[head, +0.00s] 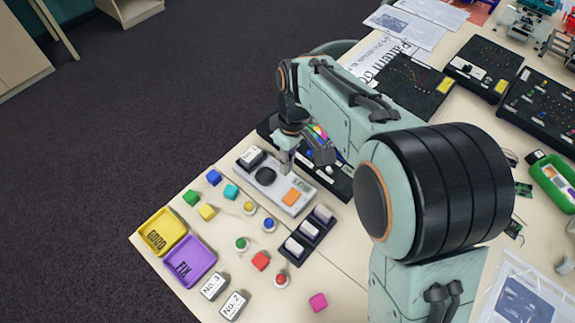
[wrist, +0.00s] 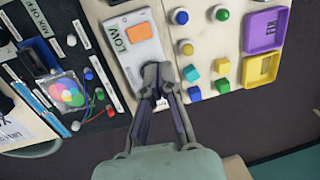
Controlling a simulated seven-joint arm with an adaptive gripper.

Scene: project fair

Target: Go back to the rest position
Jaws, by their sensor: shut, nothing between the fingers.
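My gripper (head: 287,164) is over the light grey device (head: 298,204) on the table. The device has an orange button (head: 291,196), a black round knob (head: 265,176) and a block labelled No. 1 (head: 251,157) at its far left end. In the wrist view my gripper (wrist: 157,72) is shut and empty, its fingertips over the device's face (wrist: 140,57) below the orange button (wrist: 139,32) and LOW label. The fingers hide the knob there. I cannot tell whether the fingertips touch the device.
A yellow GOOD tray (head: 176,222) and purple FIX tray (head: 207,247) stand at the table's left corner. Several coloured cubes and round buttons lie between. A dark rack (head: 308,235) holds white blocks. Blocks No. 3 (head: 215,287) and No. 2 (head: 233,305) lie near the front edge.

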